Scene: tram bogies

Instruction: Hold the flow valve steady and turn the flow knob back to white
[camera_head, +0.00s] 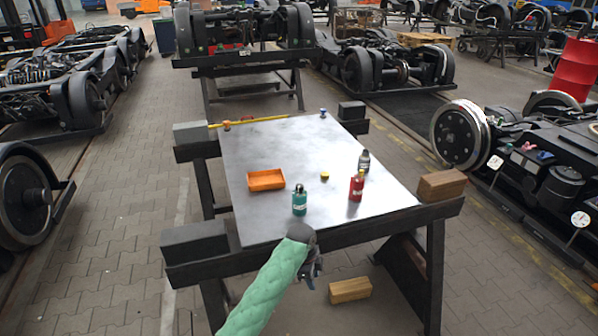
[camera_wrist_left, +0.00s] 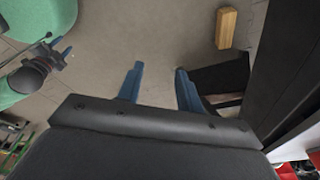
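I cannot single out the flow valve or its flow knob for certain. Small coloured fittings (camera_head: 529,147) and a white round dial (camera_head: 580,219) show on the bogie at the right, too small to read. My left gripper (camera_head: 314,270) is in front of the table's near edge, below the tabletop. In the left wrist view its two blue fingers (camera_wrist_left: 159,88) are apart with nothing between them. In that view another green arm with a dark gripper (camera_wrist_left: 66,52) shows at the left, seemingly my right one; its opening is unclear. It is not seen in the head view.
The metal table (camera_head: 270,150) bears an orange tray (camera_head: 266,180), a green bottle (camera_head: 299,202), a red bottle (camera_head: 356,187), a grey bottle (camera_head: 364,161) and a small yellow piece (camera_head: 325,176). A wooden block (camera_head: 350,290) lies on the floor. Bogies stand around.

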